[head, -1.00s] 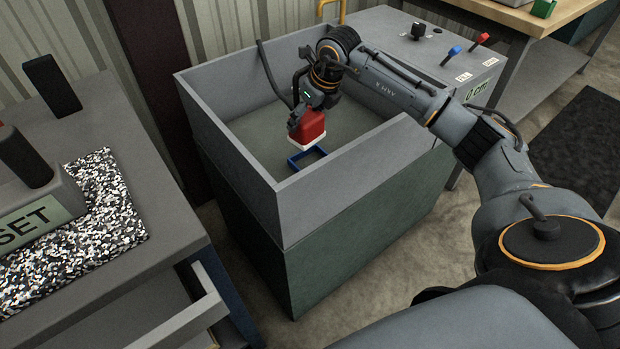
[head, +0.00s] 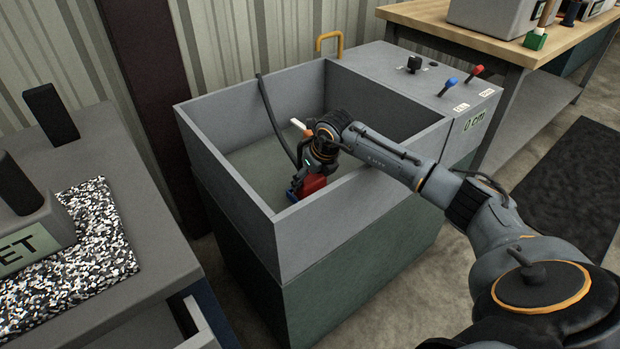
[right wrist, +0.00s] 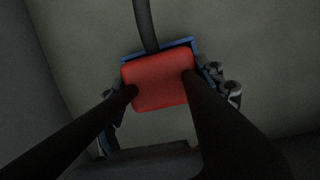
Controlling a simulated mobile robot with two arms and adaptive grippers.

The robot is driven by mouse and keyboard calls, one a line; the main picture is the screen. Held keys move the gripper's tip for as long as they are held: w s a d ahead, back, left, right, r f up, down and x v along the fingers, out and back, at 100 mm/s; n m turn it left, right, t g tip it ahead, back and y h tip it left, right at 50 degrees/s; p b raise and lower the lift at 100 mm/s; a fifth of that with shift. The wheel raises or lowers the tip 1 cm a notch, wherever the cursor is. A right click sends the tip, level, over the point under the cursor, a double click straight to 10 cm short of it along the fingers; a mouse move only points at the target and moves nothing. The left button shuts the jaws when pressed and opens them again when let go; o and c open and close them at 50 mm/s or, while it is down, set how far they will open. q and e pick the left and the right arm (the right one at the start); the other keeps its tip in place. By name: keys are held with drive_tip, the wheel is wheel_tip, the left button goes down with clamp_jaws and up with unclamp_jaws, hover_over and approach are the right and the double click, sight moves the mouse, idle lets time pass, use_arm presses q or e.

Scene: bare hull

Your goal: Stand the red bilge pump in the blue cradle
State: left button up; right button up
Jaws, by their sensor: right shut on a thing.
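The red bilge pump (head: 313,184) is low inside the grey tank in the head view, partly hidden by my right arm. In the right wrist view the pump (right wrist: 160,80) lies between the two dark fingers of my right gripper (right wrist: 160,88), which is shut on it. In the right wrist view the cradle's blue edge (right wrist: 180,43) shows along the pump's top and sides. I cannot tell whether the pump's base rests in it. My left gripper is not in view.
The tank's grey walls (head: 238,172) stand around my right gripper. A dark hose (head: 276,118) hangs over the back wall. A ledge with red and blue levers (head: 449,87) is at right. A bench with a speckled mat (head: 85,240) stands at left.

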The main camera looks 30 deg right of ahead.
drive_tip(key=shift+r, duration=0.1)
drive_tip(key=o, duration=1.7)
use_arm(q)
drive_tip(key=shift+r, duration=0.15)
use_arm(e)
drive_tip(key=shift+o, duration=0.2)
drive_tip(key=shift+s+r, duration=0.1)
drive_tip(key=shift+r, duration=0.2)
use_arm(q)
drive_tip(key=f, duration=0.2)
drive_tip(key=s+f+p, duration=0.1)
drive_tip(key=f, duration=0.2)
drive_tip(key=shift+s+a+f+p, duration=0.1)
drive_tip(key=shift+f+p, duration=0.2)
use_arm(e)
drive_tip(key=v, duration=1.1)
drive_tip(key=shift+r, duration=0.2)
